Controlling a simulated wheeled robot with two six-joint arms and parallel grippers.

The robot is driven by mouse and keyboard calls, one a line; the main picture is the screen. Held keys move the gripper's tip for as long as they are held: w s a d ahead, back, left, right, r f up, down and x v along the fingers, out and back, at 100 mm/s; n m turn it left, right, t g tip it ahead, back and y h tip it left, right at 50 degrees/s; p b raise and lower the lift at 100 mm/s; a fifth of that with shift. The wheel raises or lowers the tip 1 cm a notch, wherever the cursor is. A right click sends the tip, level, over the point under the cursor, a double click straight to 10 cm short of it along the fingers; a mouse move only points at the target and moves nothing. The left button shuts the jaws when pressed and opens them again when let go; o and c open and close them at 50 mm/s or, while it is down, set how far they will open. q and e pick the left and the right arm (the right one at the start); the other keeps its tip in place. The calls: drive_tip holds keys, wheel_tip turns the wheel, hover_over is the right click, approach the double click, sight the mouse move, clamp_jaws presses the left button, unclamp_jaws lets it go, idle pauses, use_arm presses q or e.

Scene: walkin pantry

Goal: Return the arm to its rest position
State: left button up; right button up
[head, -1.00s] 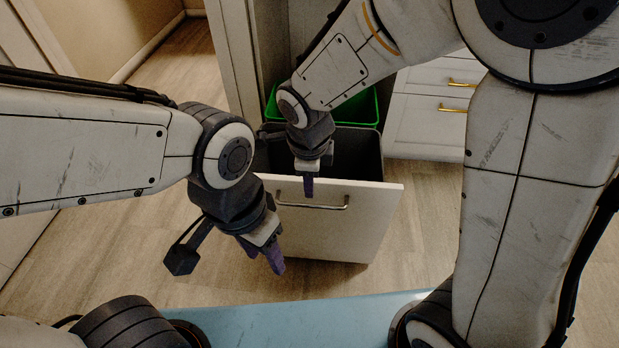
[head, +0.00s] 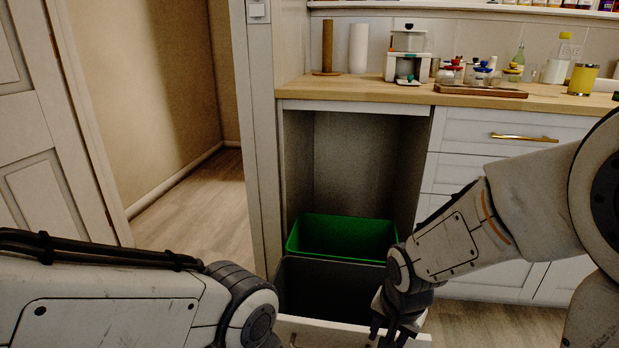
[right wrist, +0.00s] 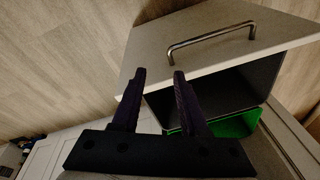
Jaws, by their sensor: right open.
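My right gripper (right wrist: 154,98) is open and empty in the right wrist view, its two dark purple fingers apart. It hangs in front of the pulled-out bin drawer, whose white front panel (right wrist: 225,48) has a metal bar handle (right wrist: 212,36); no contact shows. In the head view my right arm reaches in from the right, and its wrist (head: 400,300) is over the right side of the drawer. My left arm (head: 110,305) comes in from the left, but its gripper is below the picture.
The drawer holds a dark bin (head: 320,290) and a green bin (head: 340,236). A wooden counter (head: 370,92) above carries jars, a board and a yellow canister (head: 582,79). White cabinet drawers (head: 500,140) stand at right. Open floor (head: 205,215) shows at left.

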drive_tip(key=s+d+n, duration=0.2)
drive_tip(key=d+n, duration=0.2)
drive_tip(key=n, duration=0.3)
drive_tip(key=s+a+r+n+g+y+p, duration=0.15)
drive_tip(key=s+a+r+n+p, duration=0.25)
drive_tip(key=s+a+r+n, duration=0.55)
use_arm(q)
wheel_tip(320, 180, up, 42)
drive_tip(key=p, duration=3.8)
use_arm(e)
drive_tip(key=s+a+r+m, duration=0.1)
drive_tip(key=s+a+r, duration=0.1)
drive_tip(key=r, duration=1.7)
drive_tip(key=s+a+r+m, duration=0.1)
drive_tip(key=s+a+r, duration=0.1)
drive_tip(key=r, duration=1.7)
drive_tip(key=shift+s+g, duration=0.15)
drive_tip(key=shift+g, duration=0.3)
use_arm(q)
drive_tip(key=shift+r, duration=0.1)
use_arm(e)
drive_tip(key=shift+m+h, duration=0.25)
use_arm(q)
drive_tip(key=shift+d, duration=0.1)
use_arm(e)
drive_tip(key=shift+d, duration=0.1)
